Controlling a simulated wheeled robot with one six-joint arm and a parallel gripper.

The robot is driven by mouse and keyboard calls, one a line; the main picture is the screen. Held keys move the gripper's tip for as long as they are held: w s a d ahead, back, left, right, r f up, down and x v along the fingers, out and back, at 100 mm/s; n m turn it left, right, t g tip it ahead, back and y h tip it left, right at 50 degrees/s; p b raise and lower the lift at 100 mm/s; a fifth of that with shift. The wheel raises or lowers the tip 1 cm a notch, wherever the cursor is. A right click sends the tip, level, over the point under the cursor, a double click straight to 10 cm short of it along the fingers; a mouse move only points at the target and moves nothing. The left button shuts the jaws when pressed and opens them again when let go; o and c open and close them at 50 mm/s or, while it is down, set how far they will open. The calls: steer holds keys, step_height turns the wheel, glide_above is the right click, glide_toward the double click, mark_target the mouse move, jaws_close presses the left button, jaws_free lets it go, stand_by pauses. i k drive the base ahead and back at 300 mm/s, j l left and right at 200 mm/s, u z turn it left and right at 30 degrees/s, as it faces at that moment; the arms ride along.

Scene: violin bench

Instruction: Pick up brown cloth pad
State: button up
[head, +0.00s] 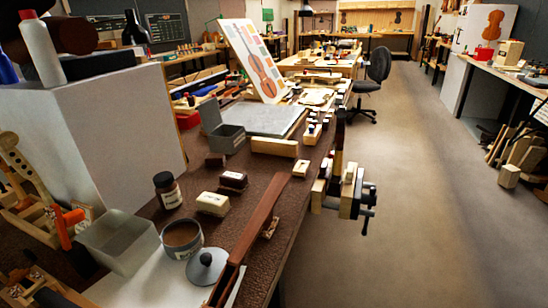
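I cannot pick out a brown cloth pad with certainty. A small dark brown block with a pale label (233,181) lies on the brown bench top (278,182), behind a cream block (213,203). A smaller plain brown piece (215,160) lies just behind it, left of a long pale wood block (274,147). Either could be the pad; both are too small to tell cloth from wood. Both lie free on the bench. My gripper is not in view.
A brown jar (167,190), an open round tin (182,238), its grey lid (206,266) and a clear tray (118,243) crowd the near bench. A long brown wooden piece (252,235) lies along the right edge. A vise (343,190) juts out. Open floor (420,200) lies right.

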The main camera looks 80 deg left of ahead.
mark_target(211, 160)
steer(key=i+u, duration=0.3)
steer(key=i+l+u, duration=0.1)
steer(key=i+u, duration=0.2)
steer(key=i+j+u, duration=0.1)
steer(key=u, duration=0.3)
steer(key=i+u, duration=0.45)
steer(key=u, duration=0.3)
steer(key=i+u, duration=0.15)
steer(key=u, duration=0.2)
